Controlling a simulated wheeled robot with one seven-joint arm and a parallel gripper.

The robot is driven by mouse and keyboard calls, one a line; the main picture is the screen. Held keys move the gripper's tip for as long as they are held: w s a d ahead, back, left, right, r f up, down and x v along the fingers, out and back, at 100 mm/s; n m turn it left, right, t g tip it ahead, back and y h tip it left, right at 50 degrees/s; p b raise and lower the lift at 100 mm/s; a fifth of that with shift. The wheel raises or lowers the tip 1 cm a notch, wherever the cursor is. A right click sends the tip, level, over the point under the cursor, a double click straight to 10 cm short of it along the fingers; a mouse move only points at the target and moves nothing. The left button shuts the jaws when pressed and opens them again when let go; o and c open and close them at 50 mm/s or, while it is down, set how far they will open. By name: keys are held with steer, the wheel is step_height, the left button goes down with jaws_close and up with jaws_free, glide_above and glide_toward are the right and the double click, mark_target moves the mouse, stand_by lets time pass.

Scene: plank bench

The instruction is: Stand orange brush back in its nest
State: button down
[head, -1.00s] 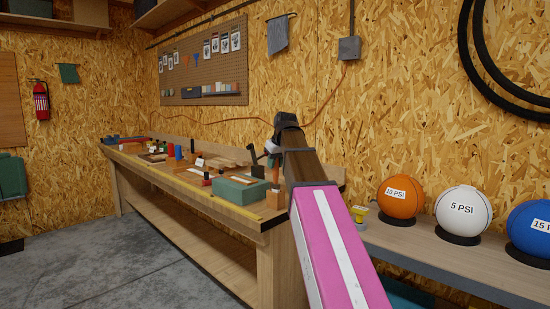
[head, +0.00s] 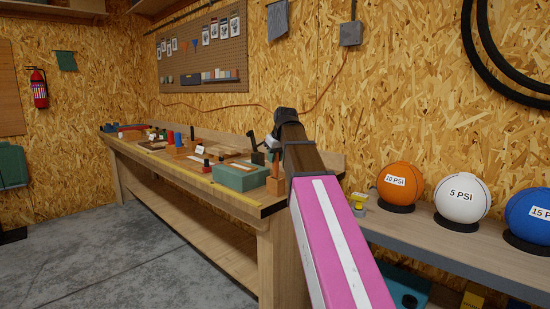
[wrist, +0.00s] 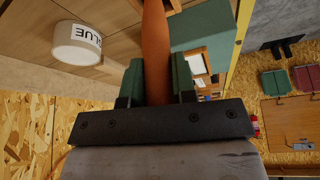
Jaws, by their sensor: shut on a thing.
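The orange brush (wrist: 156,50) shows in the wrist view as a smooth orange handle between the two green finger pads of my gripper (wrist: 158,82), which is shut on it. In the head view my gripper (head: 272,150) hangs at the near right end of the bench, and a small part of the orange brush (head: 276,169) shows below it. A small brown wooden block (head: 275,187) is directly below, right of the green box. I cannot tell whether the brush touches that block or whether the block is its nest. The brush's lower end is hidden.
The green box (head: 240,178) sits close left of my gripper. A dark upright piece (head: 253,143) stands behind it. In the wrist view a white GLUE container (wrist: 77,44) is at upper left. Blocks and tools crowd the bench farther left; labelled balls (head: 462,198) stand on the right shelf.

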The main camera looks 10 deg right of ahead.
steer(key=shift+f, duration=0.7)
steer(key=shift+c, duration=1.9)
jaws_free()
steer(key=shift+r, duration=0.1)
steer(key=shift+r, duration=4.35)
